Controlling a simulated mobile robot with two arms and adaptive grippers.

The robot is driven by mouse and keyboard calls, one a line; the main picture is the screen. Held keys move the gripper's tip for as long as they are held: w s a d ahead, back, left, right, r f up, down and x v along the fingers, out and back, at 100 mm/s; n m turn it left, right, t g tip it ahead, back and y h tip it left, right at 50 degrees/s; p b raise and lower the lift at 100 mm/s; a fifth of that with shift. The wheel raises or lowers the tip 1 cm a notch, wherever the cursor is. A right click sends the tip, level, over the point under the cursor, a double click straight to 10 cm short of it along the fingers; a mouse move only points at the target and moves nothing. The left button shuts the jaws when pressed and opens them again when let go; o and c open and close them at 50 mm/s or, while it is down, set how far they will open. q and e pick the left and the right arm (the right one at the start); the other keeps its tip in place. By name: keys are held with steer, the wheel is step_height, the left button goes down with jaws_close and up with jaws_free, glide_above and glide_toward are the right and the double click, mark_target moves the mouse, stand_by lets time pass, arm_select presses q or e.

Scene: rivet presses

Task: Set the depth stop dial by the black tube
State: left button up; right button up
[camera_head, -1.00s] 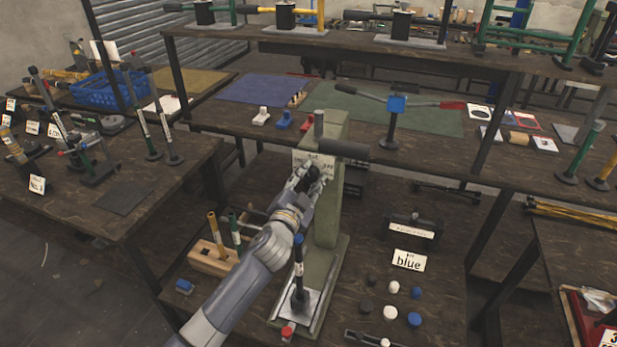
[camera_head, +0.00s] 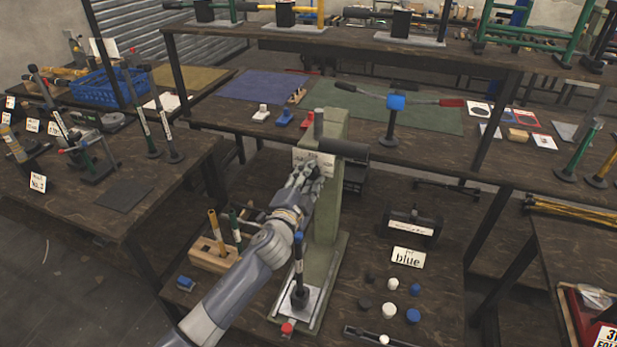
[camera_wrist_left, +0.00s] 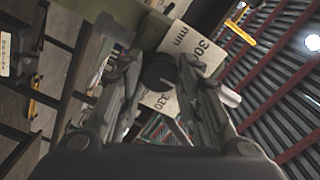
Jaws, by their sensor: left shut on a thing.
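A green press (camera_head: 326,220) stands on the low table, with a white scale plate (camera_head: 304,160) on its upper front. In the left wrist view, the plate (camera_wrist_left: 188,62) carries "30", "mm" and "330", and a round black dial (camera_wrist_left: 159,72) sits in front of it. My left gripper (camera_head: 313,170) is shut on the dial, its fingers on either side of it. The dial is mostly hidden in the head view. A dark horizontal cylinder (camera_head: 343,149) sticks out to the right near the press top.
A wooden block with tubes (camera_head: 213,257) stands left, near my forearm. The middle table (camera_head: 350,155) is behind the press.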

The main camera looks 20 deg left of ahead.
arm_select(q)
steer(key=o, duration=1.1)
steer(key=shift+c, duration=0.2)
steer(key=s, duration=1.2)
steer(key=shift+a, duration=0.2)
